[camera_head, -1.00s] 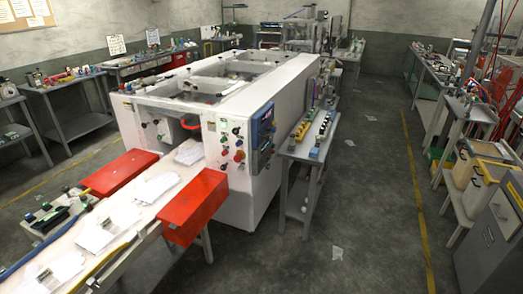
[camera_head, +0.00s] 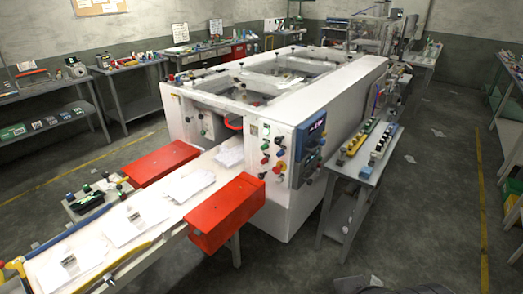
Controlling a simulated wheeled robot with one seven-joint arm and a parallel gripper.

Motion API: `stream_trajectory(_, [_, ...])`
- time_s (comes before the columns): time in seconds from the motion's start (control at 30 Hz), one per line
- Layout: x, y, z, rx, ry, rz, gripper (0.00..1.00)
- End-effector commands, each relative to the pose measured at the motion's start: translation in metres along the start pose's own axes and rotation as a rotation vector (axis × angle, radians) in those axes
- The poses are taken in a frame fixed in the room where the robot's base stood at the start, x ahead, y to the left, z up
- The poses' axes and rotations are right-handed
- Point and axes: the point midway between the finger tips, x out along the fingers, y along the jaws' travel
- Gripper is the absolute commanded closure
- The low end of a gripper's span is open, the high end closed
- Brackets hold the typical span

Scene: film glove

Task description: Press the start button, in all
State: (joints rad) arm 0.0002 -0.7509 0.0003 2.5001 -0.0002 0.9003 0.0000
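A big white machine (camera_head: 345,85) stands in the middle of the camera_head view. Its near front face carries a control panel (camera_head: 254,146) with several small round buttons and knobs in red, green, yellow and dark colours. No label on them can be read, so I cannot tell which is the start button. A blue-framed screen unit (camera_head: 309,149) is mounted on the corner right of these buttons. My gripper is not in view.
A conveyor with a blue left rail (camera_head: 60,236) and white stacks runs out front-left, flanked by red boxes (camera_head: 160,162) (camera_head: 226,211). A narrow grey table (camera_head: 371,171) stands right of the machine. A dark shape (camera_head: 372,284) shows at the bottom edge.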

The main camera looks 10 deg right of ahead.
Motion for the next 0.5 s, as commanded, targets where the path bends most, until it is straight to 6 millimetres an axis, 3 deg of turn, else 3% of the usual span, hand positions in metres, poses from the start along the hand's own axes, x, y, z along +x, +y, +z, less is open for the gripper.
stream_trajectory(0.03, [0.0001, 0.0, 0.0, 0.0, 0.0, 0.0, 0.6])
stream_trajectory(0.3, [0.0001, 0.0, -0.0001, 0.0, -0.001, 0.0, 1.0])
stream_trajectory(0.5, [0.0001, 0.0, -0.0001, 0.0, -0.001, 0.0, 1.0])
